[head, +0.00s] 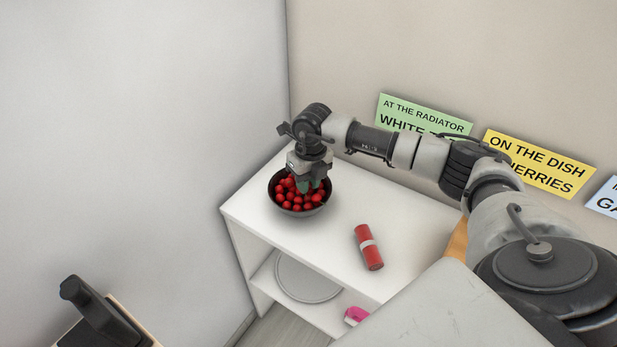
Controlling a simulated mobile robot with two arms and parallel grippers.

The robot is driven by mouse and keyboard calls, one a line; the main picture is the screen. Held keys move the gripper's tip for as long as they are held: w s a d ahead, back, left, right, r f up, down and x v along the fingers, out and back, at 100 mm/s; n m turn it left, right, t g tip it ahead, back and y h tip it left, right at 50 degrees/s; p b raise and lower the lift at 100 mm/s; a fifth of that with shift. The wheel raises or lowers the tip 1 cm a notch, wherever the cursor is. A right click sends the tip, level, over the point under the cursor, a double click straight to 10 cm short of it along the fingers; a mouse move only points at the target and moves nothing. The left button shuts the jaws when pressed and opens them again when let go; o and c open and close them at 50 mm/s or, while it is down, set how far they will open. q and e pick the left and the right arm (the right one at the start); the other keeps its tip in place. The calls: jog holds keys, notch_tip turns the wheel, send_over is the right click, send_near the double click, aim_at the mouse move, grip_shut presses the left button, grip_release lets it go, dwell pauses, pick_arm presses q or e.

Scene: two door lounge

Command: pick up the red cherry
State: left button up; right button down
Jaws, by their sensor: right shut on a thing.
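Several red cherries (294,202) fill a dark round bowl (277,210) on top of a white shelf unit, near its left corner. My right gripper (304,188) points down into the bowl from above, among the cherries. It is shut on a red cherry, but its fingertips and the held cherry are largely hidden by the gripper body and the pile. My left gripper is not in the head view.
A red cylinder with a white band (368,247) lies on the white shelf unit (310,241). On its lower shelf are a round plate (308,279) and a pink item (355,315). Green (424,113), yellow (540,164) and blue signs are on the back wall. A wall closes the left side.

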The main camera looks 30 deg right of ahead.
jog(key=shift+f, duration=0.15)
jog(key=c, duration=1)
grip_release()
